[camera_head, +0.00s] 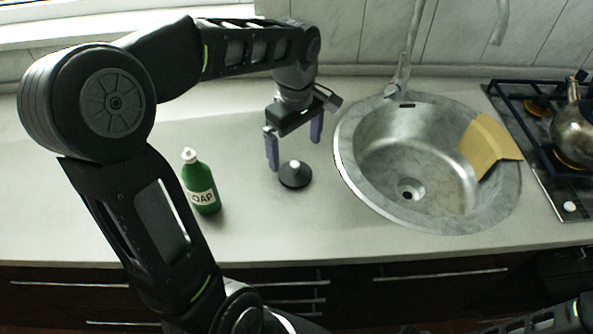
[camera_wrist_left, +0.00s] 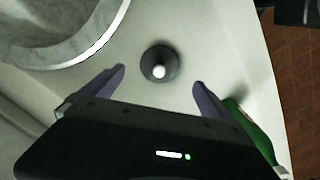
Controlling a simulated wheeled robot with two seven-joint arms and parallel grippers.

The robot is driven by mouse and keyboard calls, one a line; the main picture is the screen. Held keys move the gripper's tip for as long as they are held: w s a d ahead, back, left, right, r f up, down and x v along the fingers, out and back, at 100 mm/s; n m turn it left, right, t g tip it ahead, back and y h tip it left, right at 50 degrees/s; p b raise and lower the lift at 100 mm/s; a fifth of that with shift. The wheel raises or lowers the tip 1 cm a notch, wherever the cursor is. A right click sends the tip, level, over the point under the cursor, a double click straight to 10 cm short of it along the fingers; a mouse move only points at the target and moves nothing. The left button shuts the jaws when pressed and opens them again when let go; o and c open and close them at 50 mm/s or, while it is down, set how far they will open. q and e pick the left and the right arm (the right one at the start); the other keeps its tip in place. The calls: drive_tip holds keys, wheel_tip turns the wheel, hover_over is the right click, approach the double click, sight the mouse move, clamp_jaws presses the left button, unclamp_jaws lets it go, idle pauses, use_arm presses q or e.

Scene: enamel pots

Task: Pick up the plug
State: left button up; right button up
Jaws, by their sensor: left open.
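The plug (camera_head: 295,175) is a small dark round disc with a pale knob on top. It lies on the counter between the soap bottle and the sink. My left gripper (camera_head: 294,153) is open and empty, close to the plug on its far side, fingers pointing down. In the left wrist view the plug (camera_wrist_left: 160,64) lies ahead of and between the two spread fingertips (camera_wrist_left: 159,76), not touching them. Of my right arm, only a dark part at the lower right edge seems to show; its gripper is not visible.
A green soap bottle (camera_head: 200,184) stands left of the plug. A round metal sink (camera_head: 345,160) is at the right, with a yellow cloth or sponge (camera_head: 487,146) on its rim and a faucet (camera_head: 405,60) behind. A stove with a kettle (camera_head: 574,125) is far right. Counter before the plug is clear.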

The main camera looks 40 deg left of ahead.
sight(296, 164)
use_arm(q)
drive_tip(key=shift+f, duration=0.85)
drive_tip(key=shift+f, duration=0.1)
wheel_tip(296, 164, down, 5)
drive_tip(key=shift+p, duration=0.5)
drive_tip(key=shift+c, duration=0.6)
drive_tip(key=c, duration=1.3)
